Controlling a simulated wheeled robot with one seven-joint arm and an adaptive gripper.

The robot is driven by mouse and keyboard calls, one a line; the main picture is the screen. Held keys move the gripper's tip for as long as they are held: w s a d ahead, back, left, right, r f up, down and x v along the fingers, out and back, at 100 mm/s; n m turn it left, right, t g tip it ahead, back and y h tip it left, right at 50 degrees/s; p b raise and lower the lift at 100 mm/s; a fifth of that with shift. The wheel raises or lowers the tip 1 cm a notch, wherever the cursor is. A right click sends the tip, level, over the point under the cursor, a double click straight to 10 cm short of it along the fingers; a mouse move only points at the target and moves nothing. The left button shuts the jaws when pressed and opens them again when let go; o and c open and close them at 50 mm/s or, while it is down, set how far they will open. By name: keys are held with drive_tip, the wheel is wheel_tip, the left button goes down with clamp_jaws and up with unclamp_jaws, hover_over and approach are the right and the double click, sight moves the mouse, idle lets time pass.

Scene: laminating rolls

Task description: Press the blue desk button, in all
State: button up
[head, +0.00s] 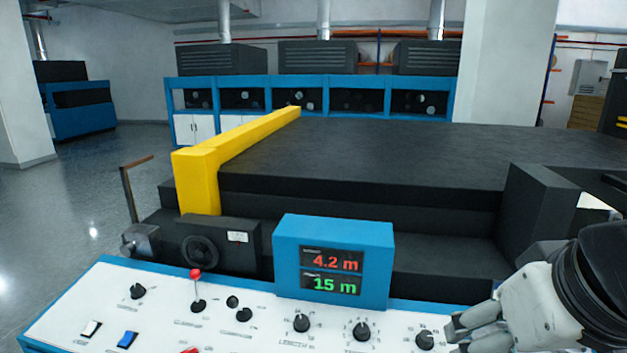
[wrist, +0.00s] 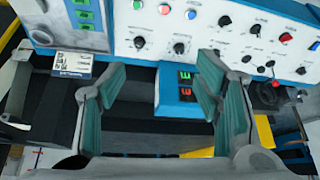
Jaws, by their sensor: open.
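The control desk (head: 250,325) is a white panel with blue edges. A round blue button (wrist: 190,14) sits in a row with a red one (wrist: 164,9) and a green one (wrist: 137,4) in the wrist view; this row is not visible in the head view. A blue rocker-like button (head: 127,339) lies at the desk's left in the head view, and seems to show at the right edge of the wrist view (wrist: 315,45). My gripper (head: 466,328) is over the desk's right part, open and empty; its fingers (wrist: 160,75) are apart in the wrist view.
A blue display box (head: 380,265) reading 4.2 m and 15 m rises at the desk's back. Knobs (head: 361,330) and a red-topped lever (head: 196,274) stand up from the panel. A dark machine bed with a yellow bar (head: 196,180) is behind.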

clamp_jaws()
idle(1.2)
